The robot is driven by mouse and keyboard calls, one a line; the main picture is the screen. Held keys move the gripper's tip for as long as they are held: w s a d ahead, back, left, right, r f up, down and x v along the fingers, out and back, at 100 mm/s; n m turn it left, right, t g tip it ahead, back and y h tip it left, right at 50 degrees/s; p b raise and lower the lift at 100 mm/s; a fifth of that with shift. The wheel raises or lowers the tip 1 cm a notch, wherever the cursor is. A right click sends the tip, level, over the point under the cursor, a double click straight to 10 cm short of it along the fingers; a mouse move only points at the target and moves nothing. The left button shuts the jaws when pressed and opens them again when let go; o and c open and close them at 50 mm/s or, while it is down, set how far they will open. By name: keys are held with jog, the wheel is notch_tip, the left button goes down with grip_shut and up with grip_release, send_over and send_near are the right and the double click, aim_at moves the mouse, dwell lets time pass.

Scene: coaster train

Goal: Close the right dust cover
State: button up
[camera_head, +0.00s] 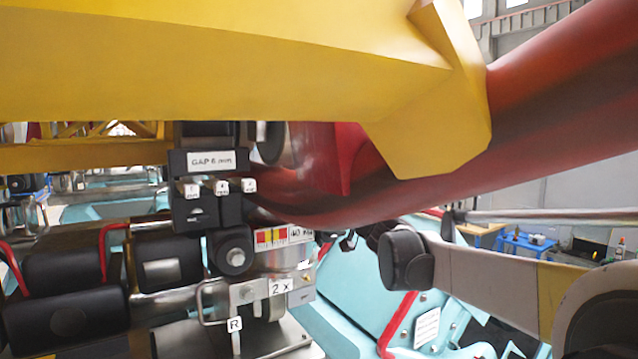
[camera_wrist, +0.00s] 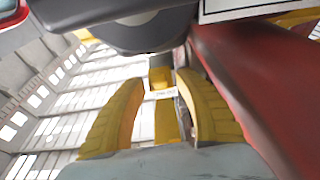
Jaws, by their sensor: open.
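The right dust cover cannot be told for certain. A white tag marked R (camera_head: 235,323) sits at a metal loop handle (camera_head: 206,303) on the lower part of a wheel assembly under the red tube. My gripper (camera_wrist: 160,78) shows in the wrist view as two yellow ribbed fingers, spread apart. A yellow part with a small white label (camera_wrist: 163,92) shows beyond the gap between them; I see nothing gripped. In the head view my arm reaches in from the right, and its gripper end cannot be made out clearly.
A yellow beam (camera_head: 220,70) crosses above, and a thick red tube (camera_head: 400,180) runs below it to the right. Black labelled blocks (camera_head: 205,162) hang at the left. In the wrist view, a dark round part (camera_wrist: 145,30) and red surface (camera_wrist: 265,90) are close to the fingers.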

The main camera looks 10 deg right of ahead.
jog(key=v, duration=1.1)
jog(key=shift+s, duration=0.35)
jog(key=shift+w+f, duration=0.1)
jog(key=shift+f, duration=0.05)
jog(key=b, duration=0.1)
jog(key=w+t+b, duration=0.1)
jog(key=w+f+b, duration=0.1)
jog(key=shift+w+a+f+y+b, duration=0.15)
jog(key=shift+w+a+y+b, duration=0.15)
jog(key=shift+b, duration=0.1)
jog(key=p+x, duration=0.1)
jog(key=x, duration=0.2)
jog(key=p+x, duration=0.1)
jog(key=x, duration=0.2)
jog(key=p+x, duration=0.1)
jog(key=x, duration=0.3)
jog(key=shift+r, duration=0.3)
jog(key=shift+s, duration=0.1)
grip_shut()
